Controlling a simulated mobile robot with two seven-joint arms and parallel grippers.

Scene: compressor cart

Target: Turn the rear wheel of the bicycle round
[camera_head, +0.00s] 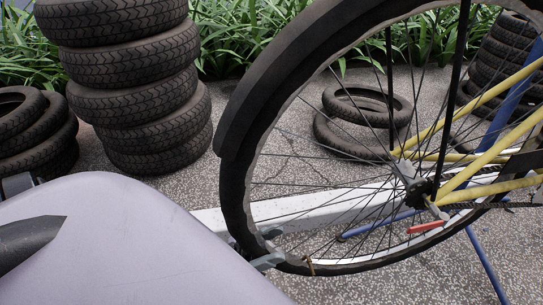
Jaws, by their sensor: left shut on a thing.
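The bicycle's rear wheel (234,195) fills the right half of the head view, with a black tyre, thin spokes and a hub near the yellow frame (475,180). A dark mudguard (255,85) curves over its upper left. My left gripper (264,249) is shut on the rear wheel at the lower left of its rim and tyre. My pale arm covers the lower left of the view and hides part of the ground. My right gripper is not in view.
A tall tyre stack (140,85) stands at the upper left, with more tyres (35,130) at the left edge. Loose tyres (355,120) lie behind the wheel. Blue stand legs (484,265) reach the speckled ground. A red piece (426,227) sits below the hub. Green plants line the back.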

